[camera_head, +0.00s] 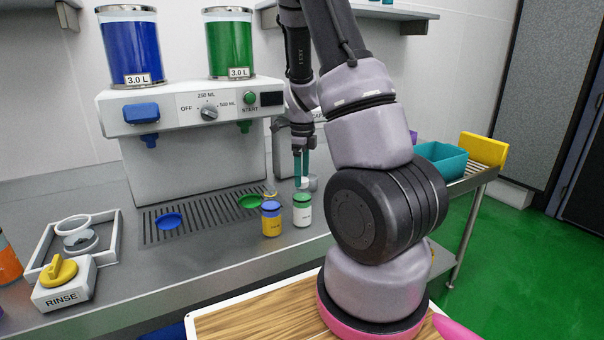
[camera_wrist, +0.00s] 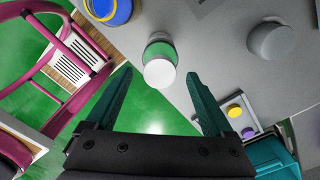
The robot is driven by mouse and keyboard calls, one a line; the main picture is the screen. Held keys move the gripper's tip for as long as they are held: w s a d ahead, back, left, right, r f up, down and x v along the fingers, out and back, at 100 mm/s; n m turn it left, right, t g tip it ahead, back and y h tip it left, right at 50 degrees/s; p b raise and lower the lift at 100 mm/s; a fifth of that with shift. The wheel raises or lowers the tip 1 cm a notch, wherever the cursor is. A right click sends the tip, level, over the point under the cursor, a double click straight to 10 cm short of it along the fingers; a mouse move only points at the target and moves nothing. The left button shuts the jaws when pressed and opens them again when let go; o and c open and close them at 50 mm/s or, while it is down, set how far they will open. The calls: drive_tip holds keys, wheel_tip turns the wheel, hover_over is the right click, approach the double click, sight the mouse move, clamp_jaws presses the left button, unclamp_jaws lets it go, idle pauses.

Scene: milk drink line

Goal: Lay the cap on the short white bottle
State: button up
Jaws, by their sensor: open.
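The short white bottle (camera_head: 303,216), with a green band at its top, stands upright on the counter. My gripper (camera_head: 301,184), with teal fingers pointing down, is close above and behind it in the head view. In the wrist view my gripper (camera_wrist: 158,74) is open, with the bottle's green part (camera_wrist: 160,48) just beyond the fingertips. A white round disc (camera_wrist: 159,74), which looks like the cap, overlaps the green part and shows between the fingers, with a gap on each side. I cannot tell whether it rests squarely on the bottle.
A yellow bottle (camera_head: 271,221) with a blue top stands close left of the white one. A grey cylinder (camera_wrist: 271,40) stands nearby. The dispenser (camera_head: 190,150) and drip grille (camera_head: 190,232) are left and behind. A teal bin (camera_head: 440,160) is to the right.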

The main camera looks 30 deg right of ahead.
wheel_tip(320, 180, up, 11)
idle(0.4)
drive_tip(key=shift+f, duration=0.1)
idle(0.3)
